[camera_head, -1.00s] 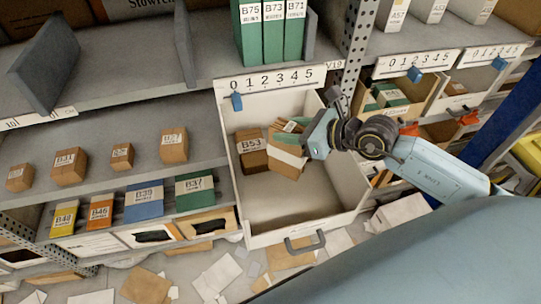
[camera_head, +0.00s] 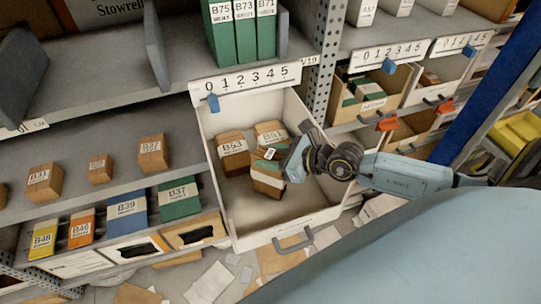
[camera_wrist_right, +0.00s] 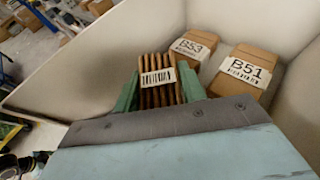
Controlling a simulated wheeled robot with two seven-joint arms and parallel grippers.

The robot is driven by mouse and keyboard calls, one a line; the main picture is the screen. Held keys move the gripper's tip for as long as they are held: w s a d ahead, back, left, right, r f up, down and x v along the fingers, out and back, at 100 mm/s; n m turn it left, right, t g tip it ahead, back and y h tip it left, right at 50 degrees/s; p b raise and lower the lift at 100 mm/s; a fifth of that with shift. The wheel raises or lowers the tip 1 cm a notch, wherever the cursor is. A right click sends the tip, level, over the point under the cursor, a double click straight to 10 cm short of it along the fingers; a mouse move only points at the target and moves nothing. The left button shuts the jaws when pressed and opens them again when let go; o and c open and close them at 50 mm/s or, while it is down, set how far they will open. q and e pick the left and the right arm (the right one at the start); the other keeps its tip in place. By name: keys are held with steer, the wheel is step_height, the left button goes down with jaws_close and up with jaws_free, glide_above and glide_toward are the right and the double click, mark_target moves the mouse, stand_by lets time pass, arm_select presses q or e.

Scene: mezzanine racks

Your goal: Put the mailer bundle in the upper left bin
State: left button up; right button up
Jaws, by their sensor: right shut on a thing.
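The mailer bundle (camera_head: 266,181), a stack of brown mailers with a white label, is inside the white pulled-out upper left bin (camera_head: 270,233). It also shows in the right wrist view (camera_wrist_right: 158,92), between two green fingers. My right gripper (camera_head: 272,162) reaches into the bin from the right and is shut on the bundle. I cannot tell whether the bundle touches the bin floor. Two brown boxes, B53 (camera_head: 232,152) and B51 (camera_head: 271,133), sit in the bin behind the bundle. My left gripper is not in view.
A number strip (camera_head: 246,80) with a blue clip crosses the bin's back. A perforated post (camera_head: 325,65) and more bins (camera_head: 372,102) stand to the right. Small boxes (camera_head: 152,152) sit on the left shelf. The bin's front floor is clear. Loose envelopes lie below.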

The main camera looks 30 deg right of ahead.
steer(key=shift+f, duration=0.15)
steer(key=o, duration=1.3)
steer(key=shift+r, duration=0.25)
steer(key=shift+p+v, duration=0.35)
steer(key=shift+v, duration=5.6)
